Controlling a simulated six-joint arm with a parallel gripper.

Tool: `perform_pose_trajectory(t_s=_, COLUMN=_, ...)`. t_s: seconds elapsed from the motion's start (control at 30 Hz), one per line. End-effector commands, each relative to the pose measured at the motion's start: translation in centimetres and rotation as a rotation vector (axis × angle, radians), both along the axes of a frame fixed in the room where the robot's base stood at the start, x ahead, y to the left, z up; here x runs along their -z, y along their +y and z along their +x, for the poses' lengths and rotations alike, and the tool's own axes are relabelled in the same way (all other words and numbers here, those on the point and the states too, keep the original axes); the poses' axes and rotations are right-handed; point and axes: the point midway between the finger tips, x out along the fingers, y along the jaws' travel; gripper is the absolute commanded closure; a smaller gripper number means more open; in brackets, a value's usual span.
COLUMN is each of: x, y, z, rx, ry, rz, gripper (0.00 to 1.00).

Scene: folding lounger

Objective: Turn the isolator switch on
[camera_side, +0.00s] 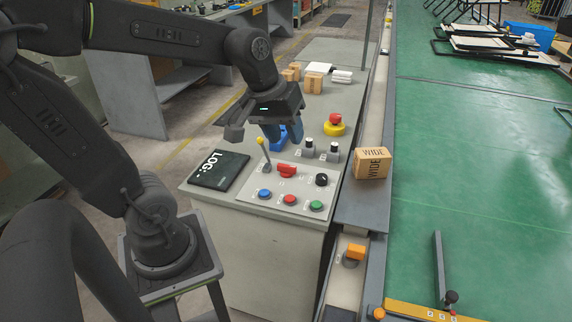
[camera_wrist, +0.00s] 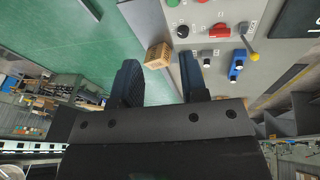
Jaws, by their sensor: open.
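A red rotary handle (camera_side: 287,170), which looks like the isolator switch, sits on the light grey control panel (camera_side: 245,199). Its handle lies roughly sideways in the side view; I cannot read its markings. It also shows in the wrist view (camera_wrist: 220,30), at the upper right. My gripper (camera_side: 283,134) is above the rear of the panel, behind the red handle and apart from it. In the wrist view my gripper (camera_wrist: 160,88) has its two dark fingers spread with nothing between them.
Near the handle are a yellow-knobbed lever (camera_side: 261,146), a black knob (camera_side: 321,179) and blue, red and green buttons (camera_side: 316,205). A blue part (camera_wrist: 236,65), a yellow-based red stop button (camera_side: 334,125) and a cardboard box (camera_side: 371,163) stand nearby. A black LOG board (camera_side: 219,170) lies left.

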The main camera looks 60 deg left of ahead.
Motion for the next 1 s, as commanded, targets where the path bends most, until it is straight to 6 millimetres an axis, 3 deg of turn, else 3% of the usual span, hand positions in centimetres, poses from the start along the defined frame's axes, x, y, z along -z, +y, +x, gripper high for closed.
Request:
perform_pose_trajectory(t_s=0.1, x=1.7, y=4.7, z=3.3, rx=-0.352, ry=0.083, rz=-0.158, gripper=0.57)
perform_pose_trajectory(t_s=0.23, x=4.1, y=10.3, z=5.8, rx=-0.732, ry=0.156, rz=-0.325, gripper=0.57)
perform_pose_trajectory(t_s=0.4, x=8.1, y=17.7, z=7.1, rx=-1.186, ry=0.238, rz=-0.524, gripper=0.57)
perform_pose_trajectory(t_s=0.5, x=10.0, y=21.0, z=7.0, rx=-1.379, ry=0.27, rz=-0.61, gripper=0.57)
perform_pose_trajectory(t_s=0.7, x=12.0, y=23.8, z=6.7, rx=-1.555, ry=0.299, rz=-0.69, gripper=0.57)
perform_pose_trajectory(t_s=0.87, x=13.3, y=23.5, z=7.0, rx=-1.563, ry=0.304, rz=-0.694, gripper=0.57)
perform_pose_trajectory(t_s=1.0, x=15.6, y=22.7, z=7.7, rx=-1.561, ry=0.308, rz=-0.693, gripper=0.57)
